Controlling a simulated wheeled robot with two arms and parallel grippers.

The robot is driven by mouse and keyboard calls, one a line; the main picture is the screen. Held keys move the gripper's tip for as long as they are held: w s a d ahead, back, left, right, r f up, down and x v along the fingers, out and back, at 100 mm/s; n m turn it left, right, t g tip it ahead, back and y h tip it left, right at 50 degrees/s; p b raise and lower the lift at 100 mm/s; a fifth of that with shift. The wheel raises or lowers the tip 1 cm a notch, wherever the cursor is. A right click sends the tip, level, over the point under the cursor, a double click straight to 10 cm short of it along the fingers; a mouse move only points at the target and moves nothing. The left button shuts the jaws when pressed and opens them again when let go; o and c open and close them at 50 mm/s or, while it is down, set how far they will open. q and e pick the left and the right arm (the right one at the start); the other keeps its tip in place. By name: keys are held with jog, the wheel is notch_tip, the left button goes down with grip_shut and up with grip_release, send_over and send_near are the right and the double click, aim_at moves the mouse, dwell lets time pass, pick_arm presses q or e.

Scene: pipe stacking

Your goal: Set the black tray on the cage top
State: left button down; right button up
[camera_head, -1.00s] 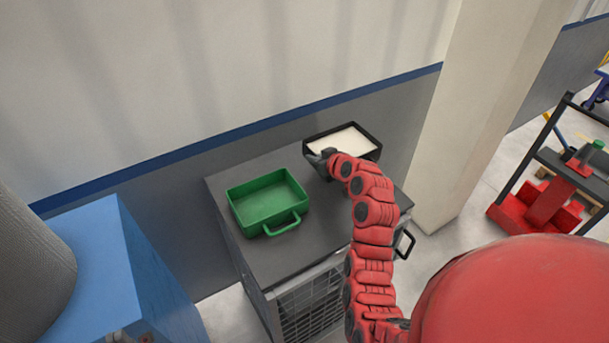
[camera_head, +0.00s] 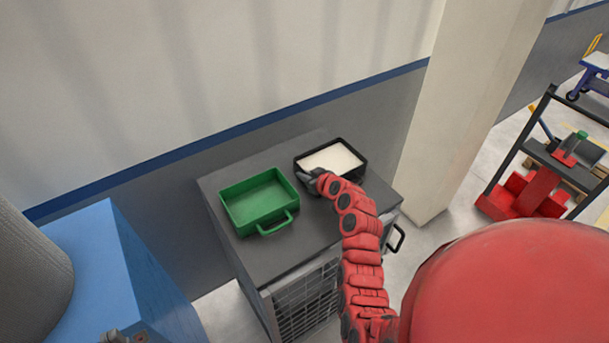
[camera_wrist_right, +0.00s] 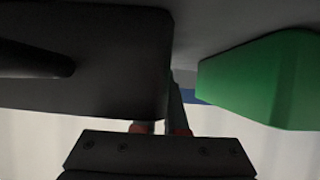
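The black tray (camera_head: 364,172), filled with something whitish, is over the back right part of the cage top (camera_head: 285,247). It looks about level; I cannot tell whether it touches the top. My right gripper (camera_head: 311,181) is at the tray's near left edge and appears shut on it. In the right wrist view the dark tray (camera_wrist_right: 110,85) fills the left side, beside my right gripper's fingers (camera_wrist_right: 173,95).
A green tray (camera_head: 258,201) with a handle stands on the cage top, left of the black tray; it also shows in the wrist view (camera_wrist_right: 265,80). A wall (camera_head: 200,185) runs behind, a pillar (camera_head: 455,110) right. A blue box (camera_head: 100,260) stands left.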

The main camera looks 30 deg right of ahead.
jog(key=o, duration=0.3)
